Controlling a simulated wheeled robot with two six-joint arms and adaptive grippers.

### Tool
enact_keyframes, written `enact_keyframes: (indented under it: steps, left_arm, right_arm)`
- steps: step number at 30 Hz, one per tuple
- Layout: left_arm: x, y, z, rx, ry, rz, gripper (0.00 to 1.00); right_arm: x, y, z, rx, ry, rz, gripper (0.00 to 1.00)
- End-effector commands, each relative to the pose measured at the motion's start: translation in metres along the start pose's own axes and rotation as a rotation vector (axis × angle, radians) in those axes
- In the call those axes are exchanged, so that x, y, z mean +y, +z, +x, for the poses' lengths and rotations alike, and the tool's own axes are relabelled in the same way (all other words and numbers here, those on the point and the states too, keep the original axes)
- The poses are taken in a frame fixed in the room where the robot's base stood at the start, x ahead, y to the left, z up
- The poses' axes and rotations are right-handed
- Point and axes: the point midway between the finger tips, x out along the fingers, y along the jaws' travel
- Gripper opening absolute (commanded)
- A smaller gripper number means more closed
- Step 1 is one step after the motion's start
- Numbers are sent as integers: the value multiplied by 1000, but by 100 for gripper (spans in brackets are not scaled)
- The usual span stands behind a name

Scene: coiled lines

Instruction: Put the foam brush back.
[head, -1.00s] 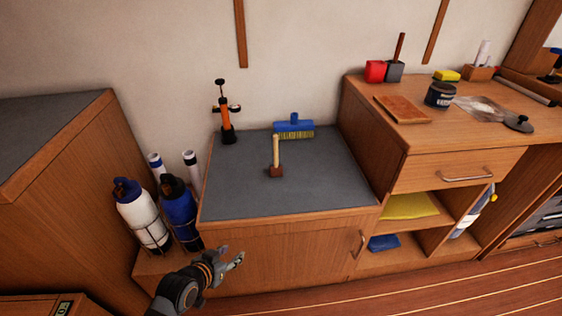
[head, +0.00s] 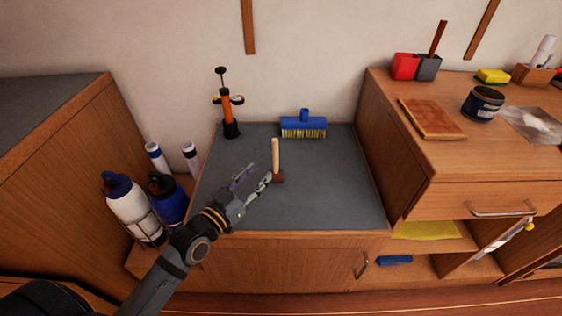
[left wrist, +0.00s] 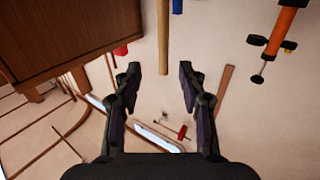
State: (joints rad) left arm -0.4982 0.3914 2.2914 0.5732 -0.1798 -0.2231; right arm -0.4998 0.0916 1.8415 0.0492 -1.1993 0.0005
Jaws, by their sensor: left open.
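The foam brush (head: 276,158), with a pale wooden handle and a dark brown head, stands handle up on the grey top of the low cabinet (head: 330,200). My left gripper (head: 258,173) is open and empty, just left of the brush and in front of it, over the cabinet top. In the left wrist view the brush handle (left wrist: 163,35) shows beyond the two spread fingers (left wrist: 159,68), roughly in line with the gap between them. The handle looks apart from the fingers. My right gripper is not in view.
A blue broom head (head: 304,128) and an orange pump (head: 227,108) stand behind. A red pot (head: 405,66) and a grey pot (head: 428,68) with a brown stick in it stand on the higher counter at right. Bottles (head: 130,208) stand at left.

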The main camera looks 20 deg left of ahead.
Motion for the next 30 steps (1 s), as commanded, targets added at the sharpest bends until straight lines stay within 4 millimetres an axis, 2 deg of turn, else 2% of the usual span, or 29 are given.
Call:
enact_keyframes:
  steps: [1,9,13,19,27,30]
  left_arm:
    - [-1,2,4,2,-2,-1,41]
    - [-1,3,36,4,-4,-5,41]
    - [-1,2,49,0,-1,-3,41]
    - [-1,1,54,0,0,-2,41]
    - [-6,2,97,0,0,-3,41]
    - [-6,1,103,-1,0,-2,41]
  right_arm:
    - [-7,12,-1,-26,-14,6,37]
    - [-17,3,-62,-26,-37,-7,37]
    - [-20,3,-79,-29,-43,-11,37]
    - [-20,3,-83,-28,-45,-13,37]
    - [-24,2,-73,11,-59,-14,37]
    - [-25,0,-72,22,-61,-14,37]
